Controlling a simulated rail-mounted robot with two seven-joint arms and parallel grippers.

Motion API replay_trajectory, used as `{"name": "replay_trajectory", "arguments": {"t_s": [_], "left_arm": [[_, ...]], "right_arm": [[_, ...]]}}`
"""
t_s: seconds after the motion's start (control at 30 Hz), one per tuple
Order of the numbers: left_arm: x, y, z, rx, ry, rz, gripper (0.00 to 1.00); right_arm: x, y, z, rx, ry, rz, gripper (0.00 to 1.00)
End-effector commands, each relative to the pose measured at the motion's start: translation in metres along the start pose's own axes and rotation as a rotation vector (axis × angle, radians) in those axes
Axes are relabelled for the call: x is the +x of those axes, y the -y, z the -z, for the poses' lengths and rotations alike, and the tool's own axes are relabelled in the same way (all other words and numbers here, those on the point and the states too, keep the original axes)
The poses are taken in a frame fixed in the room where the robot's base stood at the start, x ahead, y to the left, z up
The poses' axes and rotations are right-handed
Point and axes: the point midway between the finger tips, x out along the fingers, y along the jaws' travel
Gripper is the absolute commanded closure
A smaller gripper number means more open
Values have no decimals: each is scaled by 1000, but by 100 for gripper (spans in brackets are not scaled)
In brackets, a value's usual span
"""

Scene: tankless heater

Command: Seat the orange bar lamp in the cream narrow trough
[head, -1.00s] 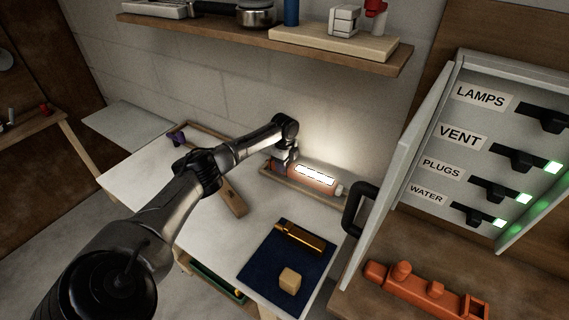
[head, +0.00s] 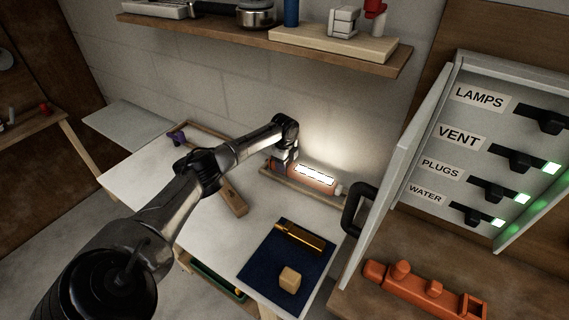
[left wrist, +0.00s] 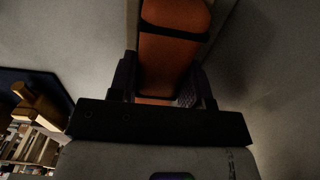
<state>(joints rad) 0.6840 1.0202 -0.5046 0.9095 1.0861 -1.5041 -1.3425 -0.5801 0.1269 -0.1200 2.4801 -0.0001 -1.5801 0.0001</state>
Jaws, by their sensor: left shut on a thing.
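The orange bar lamp (head: 316,184) has lit white panels and lies along the cream narrow trough (head: 300,196) at the back of the white bench, by the wall. My left gripper (head: 284,166) is shut on the lamp's left end. In the left wrist view the orange lamp (left wrist: 172,55) with its dark band runs up from between my left gripper's fingers (left wrist: 162,95). The lamp is over or within the trough's outline; I cannot tell whether its underside touches the trough floor. My right gripper is not in view.
A dark blue mat (head: 262,270) with a brass-coloured bar (head: 304,237) and a tan block (head: 289,280) lies in front. A cabinet door with a black handle (head: 357,209) stands open close to the trough's right end. A wooden shelf (head: 200,28) hangs above.

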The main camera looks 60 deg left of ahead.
Motion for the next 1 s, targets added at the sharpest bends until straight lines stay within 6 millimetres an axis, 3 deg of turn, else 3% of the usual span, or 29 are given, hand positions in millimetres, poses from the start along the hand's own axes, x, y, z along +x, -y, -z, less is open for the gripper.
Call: {"name": "replay_trajectory", "arguments": {"t_s": [1.0], "left_arm": [[14, 0, 0, 0, -1, 1, 89]], "right_arm": [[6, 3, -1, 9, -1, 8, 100]]}}
